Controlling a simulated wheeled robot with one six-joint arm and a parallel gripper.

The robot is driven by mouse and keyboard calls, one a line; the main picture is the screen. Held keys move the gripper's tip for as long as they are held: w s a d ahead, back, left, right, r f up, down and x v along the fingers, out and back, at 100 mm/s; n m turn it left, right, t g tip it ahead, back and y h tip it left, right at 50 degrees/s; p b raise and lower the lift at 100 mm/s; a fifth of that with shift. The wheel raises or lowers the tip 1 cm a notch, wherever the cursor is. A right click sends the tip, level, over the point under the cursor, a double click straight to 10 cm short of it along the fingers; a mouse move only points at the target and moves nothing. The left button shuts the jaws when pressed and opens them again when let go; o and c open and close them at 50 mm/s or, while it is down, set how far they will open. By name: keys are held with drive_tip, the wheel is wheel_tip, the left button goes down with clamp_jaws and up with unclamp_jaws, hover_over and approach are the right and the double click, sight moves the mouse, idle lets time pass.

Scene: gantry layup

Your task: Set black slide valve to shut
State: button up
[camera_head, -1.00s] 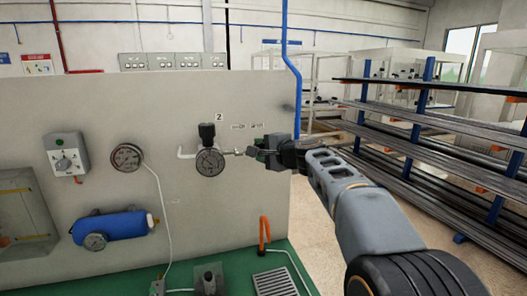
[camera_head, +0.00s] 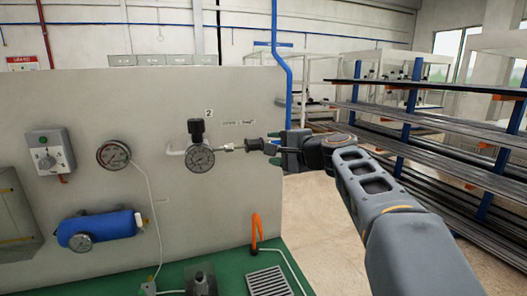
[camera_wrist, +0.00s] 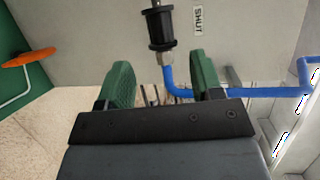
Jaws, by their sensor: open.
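The black slide valve (camera_head: 255,145) is a small ribbed black sleeve on a metal line to the right of the dial gauge (camera_head: 200,157), near the panel's right edge. In the wrist view the sleeve (camera_wrist: 160,28) lies alongside the label SHUT (camera_wrist: 197,20). My gripper (camera_head: 274,148) is just right of the sleeve. In the wrist view its green fingers (camera_wrist: 160,65) stand apart, with a metal fitting and a blue hose beyond the sleeve's near end. The sleeve is outside the fingers, with a small gap.
A black-topped knob (camera_head: 196,128) stands above the gauge. A blue pipe (camera_head: 288,80) rises behind the panel's right edge. An orange clamp-like part (camera_head: 256,230) stands on the green bench (camera_head: 232,286). A storage rack (camera_head: 405,130) is at right. Open floor shows between panel and rack.

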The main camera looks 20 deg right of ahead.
drive_tip(key=shift+b+v, duration=0.3)
drive_tip(key=shift+v, duration=2.05)
drive_tip(key=s+f+n+g+h, duration=0.2)
drive_tip(key=f+g, duration=0.1)
drive_tip(key=f, duration=0.6)
drive_tip(key=s+f+n+g+h, duration=0.2)
drive_tip(key=s+f+n+g, duration=0.1)
drive_tip(key=f, duration=0.5)
drive_tip(key=s+a+f+n+g+h+p, duration=0.1)
drive_tip(key=s+a+f+n+g, duration=0.1)
drive_tip(key=s+f+n, duration=0.2)
drive_tip(key=s+a+f+n+g+h, duration=0.2)
drive_tip(key=s+f+n, duration=0.2)
drive_tip(key=s+f, duration=0.4)
drive_tip(key=shift+s+a+f+g+p, duration=0.3)
drive_tip(key=shift+s+f+g+p, duration=0.1)
drive_tip(key=shift+s, duration=0.4)
